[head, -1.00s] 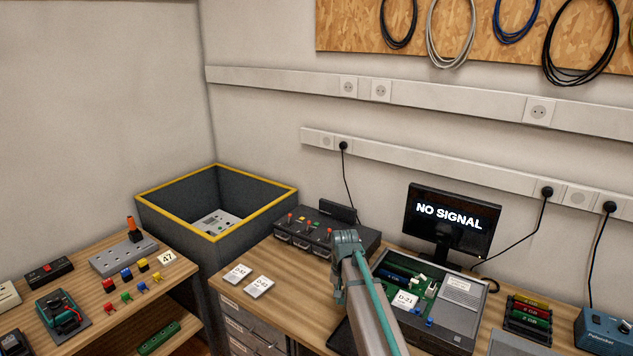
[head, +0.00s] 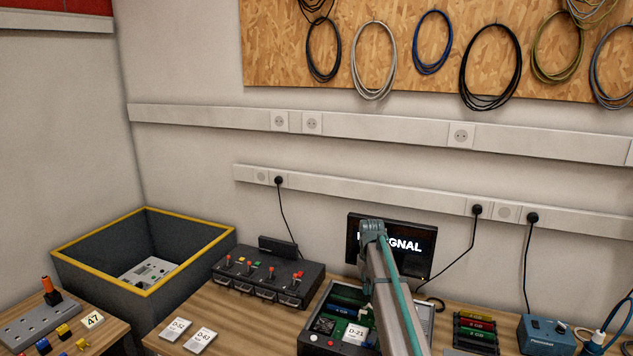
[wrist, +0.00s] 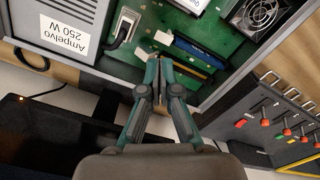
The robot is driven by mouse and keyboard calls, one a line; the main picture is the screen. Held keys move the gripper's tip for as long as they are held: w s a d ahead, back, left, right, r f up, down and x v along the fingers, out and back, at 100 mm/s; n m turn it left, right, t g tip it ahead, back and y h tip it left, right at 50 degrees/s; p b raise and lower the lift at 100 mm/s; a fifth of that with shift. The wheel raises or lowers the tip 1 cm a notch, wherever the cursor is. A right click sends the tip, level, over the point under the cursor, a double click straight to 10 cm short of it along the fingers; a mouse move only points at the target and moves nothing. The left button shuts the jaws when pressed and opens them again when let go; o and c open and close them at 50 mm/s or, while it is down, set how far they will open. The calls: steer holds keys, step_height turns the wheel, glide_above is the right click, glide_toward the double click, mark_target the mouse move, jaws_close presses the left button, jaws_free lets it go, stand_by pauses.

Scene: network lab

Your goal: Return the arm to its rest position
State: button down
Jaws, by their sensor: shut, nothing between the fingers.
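My gripper (wrist: 158,75) shows in the wrist view with its two teal and grey fingers closed together and nothing between them. The gripper itself cannot be made out there. The open case (head: 424,318) lies on the bench with a D-21 card in it.
A box with switches and levers (head: 268,276) stands left of the case. Cards D-52 and D-63 (head: 200,341) lie at the bench front. A yellow-rimmed bin (head: 100,240) stands at left. Memory modules (head: 474,330) and a blue device (head: 548,335) are at right.

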mark_target(365, 312)
steer(key=shift+f+b, duration=1.4)
steer(key=shift+f, duration=1.85)
steer(key=shift+f+b, duration=0.45)
steer(key=shift+f, duration=0.8)
steer(key=shift+r, duration=0.15)
step_height(365, 312, up, 8)
steer(key=p, duration=0.4)
